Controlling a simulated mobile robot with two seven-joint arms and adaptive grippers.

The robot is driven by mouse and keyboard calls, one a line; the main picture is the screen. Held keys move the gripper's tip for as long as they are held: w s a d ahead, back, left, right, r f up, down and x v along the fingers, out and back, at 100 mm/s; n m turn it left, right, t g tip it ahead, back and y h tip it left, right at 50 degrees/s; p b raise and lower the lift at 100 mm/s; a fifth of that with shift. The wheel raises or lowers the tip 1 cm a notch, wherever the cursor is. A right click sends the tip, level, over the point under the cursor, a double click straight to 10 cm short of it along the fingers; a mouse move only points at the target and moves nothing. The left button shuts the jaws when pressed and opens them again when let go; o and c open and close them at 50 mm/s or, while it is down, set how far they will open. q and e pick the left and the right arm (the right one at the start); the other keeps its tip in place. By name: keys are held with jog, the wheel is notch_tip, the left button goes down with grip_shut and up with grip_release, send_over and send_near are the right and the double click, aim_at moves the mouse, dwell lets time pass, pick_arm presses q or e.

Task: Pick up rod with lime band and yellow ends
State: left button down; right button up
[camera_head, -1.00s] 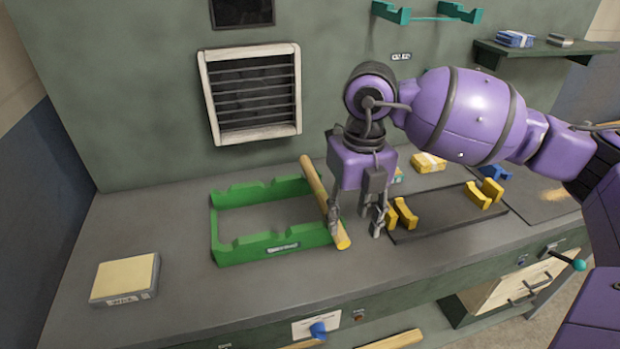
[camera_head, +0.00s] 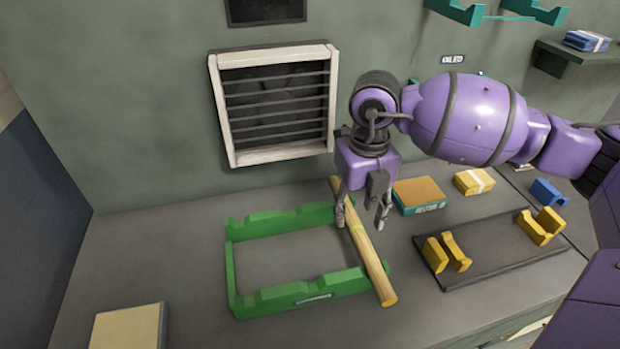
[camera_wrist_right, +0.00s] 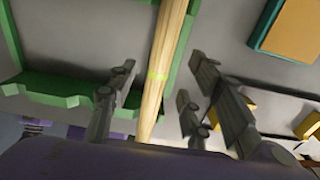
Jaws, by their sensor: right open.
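The pale wood rod with a lime band (camera_head: 374,264) lies at a slant along the right end of the green rack (camera_head: 231,270). Its near end looks yellow; the far end is partly behind my right gripper. My right gripper (camera_head: 361,220) points down, open, at the rod's banded middle, with a finger on either side in the picture. In the right wrist view the rod (camera_wrist_right: 167,45) and its lime band show between the open fingers (camera_wrist_right: 160,75), apart from them. My left gripper is not in view.
Right of the rod are an orange-topped box (camera_head: 419,191), a yellow box (camera_head: 473,181) and a dark tray (camera_head: 500,260) with yellow cradles. A pale-topped block (camera_head: 125,328) sits at front left. A vent (camera_head: 272,105) is on the wall behind.

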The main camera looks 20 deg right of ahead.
aim_at(355, 222)
jog(key=shift+f, duration=1.55)
jog(key=shift+c, duration=0.6)
grip_shut()
jog(key=shift+r, duration=0.15)
